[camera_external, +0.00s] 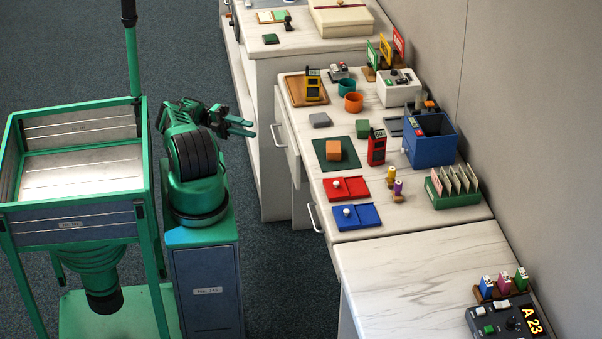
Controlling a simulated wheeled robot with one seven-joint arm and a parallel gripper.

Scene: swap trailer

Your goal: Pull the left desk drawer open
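The desk (345,225) has two pale drawer fronts facing my arm, each with a metal bar handle. The left drawer (288,152) is the one farther up the picture, and its handle (277,133) stands out from its front.
The desktop holds a blue bin (430,143), a red radio-like device (376,148), a red tray (346,189), a blue tray (356,216) and other small items. Another counter (305,40) adjoins at the back. The dark carpet (275,265) between my base and the desk is clear.

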